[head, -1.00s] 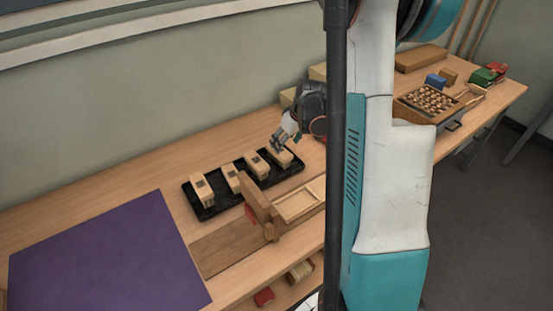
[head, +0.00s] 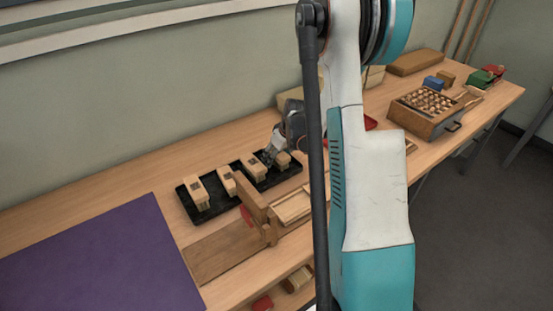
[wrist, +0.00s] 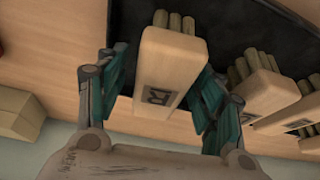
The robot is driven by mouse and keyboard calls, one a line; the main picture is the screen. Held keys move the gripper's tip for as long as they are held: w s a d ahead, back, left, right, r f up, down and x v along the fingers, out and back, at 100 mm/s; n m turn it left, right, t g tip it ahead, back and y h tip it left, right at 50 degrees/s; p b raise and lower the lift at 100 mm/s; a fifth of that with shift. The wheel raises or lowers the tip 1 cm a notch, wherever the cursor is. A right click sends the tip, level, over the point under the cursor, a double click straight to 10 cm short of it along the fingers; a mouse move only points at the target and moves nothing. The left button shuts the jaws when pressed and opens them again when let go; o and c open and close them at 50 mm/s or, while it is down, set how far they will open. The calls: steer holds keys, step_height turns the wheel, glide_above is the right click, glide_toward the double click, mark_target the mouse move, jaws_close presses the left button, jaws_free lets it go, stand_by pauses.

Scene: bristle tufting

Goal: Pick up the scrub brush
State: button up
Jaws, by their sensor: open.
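Several pale wooden block brushes with tan bristle tufts stand in a black tray (head: 208,214) on the workbench. The rightmost scrub brush (head: 284,160) is partly hidden by my gripper (head: 272,156) in the head view. In the wrist view, a scrub brush (wrist: 168,65) with a dark square mark on its block lies between the teal fingers of my open gripper (wrist: 163,100). One finger is on each side of the block; I cannot tell whether either touches it. Other brushes (wrist: 275,92) stand to the right in that view.
A wooden jig with an upright board (head: 256,208) stands in front of the tray. A purple mat (head: 95,260) covers the left of the bench. A wooden box with round pieces (head: 428,112) and coloured blocks (head: 487,76) are at the far right. My arm blocks the centre-right.

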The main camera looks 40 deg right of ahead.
steer(key=shift+f+b, duration=0.2)
steer(key=shift+b, duration=0.1)
stand_by(0.4)
steer(key=c, duration=1.2)
